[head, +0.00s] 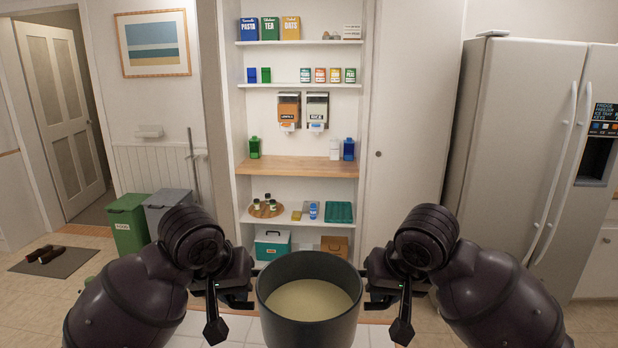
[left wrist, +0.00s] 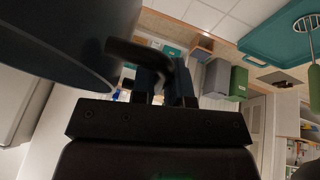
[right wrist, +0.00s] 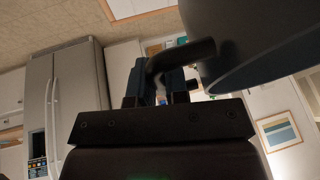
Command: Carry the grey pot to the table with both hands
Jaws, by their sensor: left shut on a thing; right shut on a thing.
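The grey pot (head: 309,334) is at the bottom middle of the head view, upright between my two grippers. Pale, cream-coloured contents show inside it. My left gripper (head: 252,277) is shut on the pot's left handle, which also shows in the left wrist view (left wrist: 135,50). My right gripper (head: 368,277) is shut on the right handle, which also shows in the right wrist view (right wrist: 185,52). The dark pot wall fills a top corner of the left wrist view (left wrist: 50,45) and of the right wrist view (right wrist: 240,45). No table is clearly visible in the head view.
Open pantry shelves (head: 300,167) with packets, dispensers and boxes stand ahead. A fridge (head: 515,140) stands at right. A green bin (head: 127,222) and a grey bin (head: 165,206) stand at left. A doormat with shoes (head: 48,256) lies near the door (head: 62,110).

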